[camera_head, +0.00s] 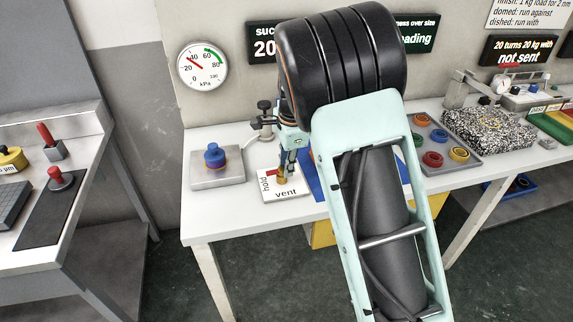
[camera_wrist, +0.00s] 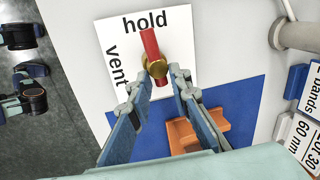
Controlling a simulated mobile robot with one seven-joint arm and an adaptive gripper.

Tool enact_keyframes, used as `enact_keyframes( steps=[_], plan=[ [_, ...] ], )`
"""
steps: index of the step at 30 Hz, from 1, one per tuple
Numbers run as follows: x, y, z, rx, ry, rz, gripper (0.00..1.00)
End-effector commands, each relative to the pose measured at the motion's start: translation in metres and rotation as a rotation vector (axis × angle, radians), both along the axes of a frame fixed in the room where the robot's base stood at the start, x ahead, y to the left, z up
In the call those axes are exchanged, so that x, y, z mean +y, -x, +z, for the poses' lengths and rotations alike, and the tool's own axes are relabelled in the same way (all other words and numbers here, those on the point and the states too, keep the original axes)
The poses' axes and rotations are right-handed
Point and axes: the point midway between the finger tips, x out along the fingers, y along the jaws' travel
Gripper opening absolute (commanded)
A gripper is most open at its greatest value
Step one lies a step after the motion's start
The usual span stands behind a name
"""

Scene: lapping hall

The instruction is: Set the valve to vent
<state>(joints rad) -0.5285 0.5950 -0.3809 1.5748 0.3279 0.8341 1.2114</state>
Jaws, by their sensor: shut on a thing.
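The valve is a brass hub with a red lever (camera_wrist: 150,43) on a white plate (camera_wrist: 178,22) marked "hold" and "vent". In the wrist view the lever points toward "hold", at the top; "vent" is at the left. The head view shows the plate (camera_head: 268,197) on the bench, with the red lever (camera_head: 271,178) turned toward "hold". My gripper (camera_wrist: 158,80) is at the valve, its fingers on either side of the hub end of the lever, shut on it. In the head view my gripper (camera_head: 287,165) comes down from above and partly hides the hub.
A pressure gauge (camera_head: 203,66) on the wall reads between 20 and 40 kPa. A blue-topped knob (camera_head: 214,156) stands on a grey block left of the valve. A blue mat with an orange block (camera_wrist: 183,138) lies beside the plate. A tray of coloured rings (camera_head: 433,139) is farther right.

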Motion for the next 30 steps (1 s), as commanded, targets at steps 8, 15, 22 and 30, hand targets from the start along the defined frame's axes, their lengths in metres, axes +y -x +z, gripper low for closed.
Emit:
enact_keyframes(
  steps=[8,15,22,30],
  plan=[
    [-0.001,-0.004,0.001,0.0,-0.001,0.227,0.0],
    [0.0,-0.007,0.002,0.0,-0.001,0.455,0.0],
    [0.003,-0.009,0.002,0.0,-0.002,0.674,0.0],
    [0.006,-0.012,0.002,0.0,-0.002,0.932,0.0]
  ],
)
